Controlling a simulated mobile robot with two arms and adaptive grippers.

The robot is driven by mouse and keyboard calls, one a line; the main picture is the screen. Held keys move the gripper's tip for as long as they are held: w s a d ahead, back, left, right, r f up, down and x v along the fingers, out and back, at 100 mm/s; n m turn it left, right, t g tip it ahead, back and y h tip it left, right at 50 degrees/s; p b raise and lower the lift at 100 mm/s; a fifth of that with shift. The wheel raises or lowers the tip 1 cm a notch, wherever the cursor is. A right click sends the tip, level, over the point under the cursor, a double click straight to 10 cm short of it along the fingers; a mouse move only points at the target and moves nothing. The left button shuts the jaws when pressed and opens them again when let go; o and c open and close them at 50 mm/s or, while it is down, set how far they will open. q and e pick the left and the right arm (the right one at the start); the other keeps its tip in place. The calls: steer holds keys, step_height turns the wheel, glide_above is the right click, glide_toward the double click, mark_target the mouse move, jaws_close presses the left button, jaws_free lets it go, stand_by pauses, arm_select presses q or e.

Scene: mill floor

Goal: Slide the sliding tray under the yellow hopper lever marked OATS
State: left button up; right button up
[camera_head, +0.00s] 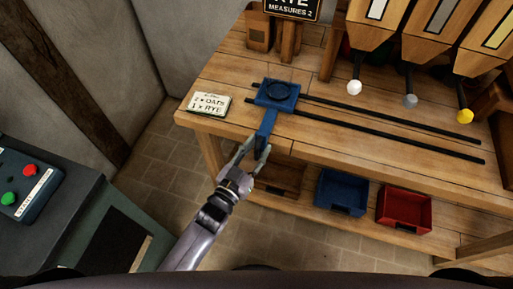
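The blue sliding tray (267,94) sits at the left end of two dark rails on the wooden bench, with a round dish shape on top. Its blue handle (268,126) reaches over the bench's front edge. My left gripper (254,153) is at the handle's lower end, its fingers spread on either side; whether they touch it I cannot tell. The yellow-knobbed lever (465,116) hangs under the rightmost hopper (489,50), far right of the tray. No OATS marking is legible on the hoppers. My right gripper is not in view.
A white-knobbed lever (355,88) and a grey-knobbed lever (410,101) hang left of the yellow one. The rails (400,122) look clear. A card (209,104) lies on the bench's left. Blue (342,192) and red (404,207) bins are below. A button panel (22,185) stands left.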

arm_select(q)
jaws_close()
stand_by(0.6)
